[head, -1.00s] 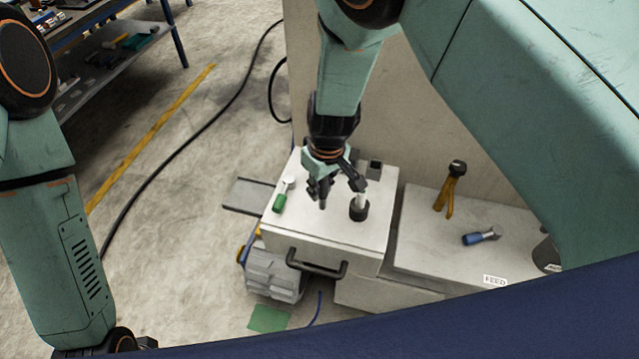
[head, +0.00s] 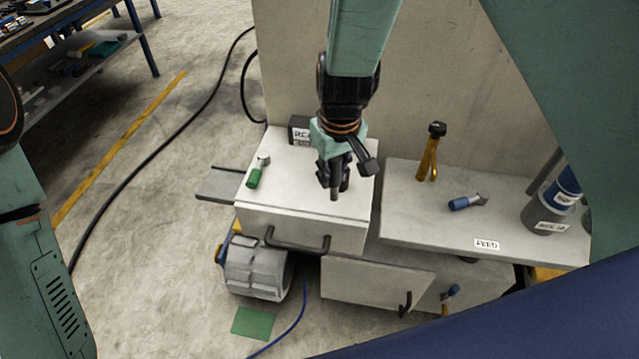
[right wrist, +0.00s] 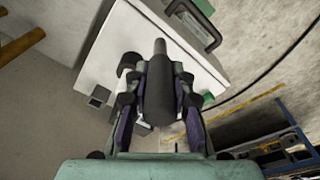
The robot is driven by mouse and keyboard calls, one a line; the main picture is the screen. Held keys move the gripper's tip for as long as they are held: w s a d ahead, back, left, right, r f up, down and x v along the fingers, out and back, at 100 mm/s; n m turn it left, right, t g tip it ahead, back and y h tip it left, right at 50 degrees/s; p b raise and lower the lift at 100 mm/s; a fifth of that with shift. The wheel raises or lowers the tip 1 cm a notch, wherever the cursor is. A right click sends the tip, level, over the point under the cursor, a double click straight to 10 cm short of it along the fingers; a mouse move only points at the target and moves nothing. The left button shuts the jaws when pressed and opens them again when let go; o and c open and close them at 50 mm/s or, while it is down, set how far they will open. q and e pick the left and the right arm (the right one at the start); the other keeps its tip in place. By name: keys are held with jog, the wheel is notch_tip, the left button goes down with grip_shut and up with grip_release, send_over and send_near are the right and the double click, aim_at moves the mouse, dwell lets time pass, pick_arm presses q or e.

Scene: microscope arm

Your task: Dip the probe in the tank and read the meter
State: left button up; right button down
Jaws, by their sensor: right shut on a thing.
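My right gripper (head: 334,182) is shut on a dark cylinder with a grey tip, which looks like the probe (head: 334,194). It is above the white cabinet top (head: 285,190), tip down. In the right wrist view the dark body of the probe (right wrist: 158,92) is between the fingers. A small dark box with a white label (head: 299,130), perhaps the meter, stands at the cabinet's back edge. A dark grey labelled container (head: 545,212), perhaps the tank, stands at the right of the grey bench; its inside is not clear. My left gripper is out of view.
The bench (head: 405,215) holds a yellow stand with a black top (head: 430,155), a blue-handled tool (head: 467,202) and a FEED label (head: 487,244). A wall rises behind. A black handle (head: 298,246) projects from the cabinet front.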

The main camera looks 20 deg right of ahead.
jog(key=s+d+f+m+b, duration=0.1)
jog(key=s+d+m+b, duration=0.1)
jog(key=s+b, duration=0.3)
jog(key=d+b, duration=0.1)
jog(key=b, duration=0.2)
jog(key=shift+s+d+f+m, duration=0.3)
jog(key=shift+s+d+f, duration=0.1)
jog(key=shift+d, duration=0.1)
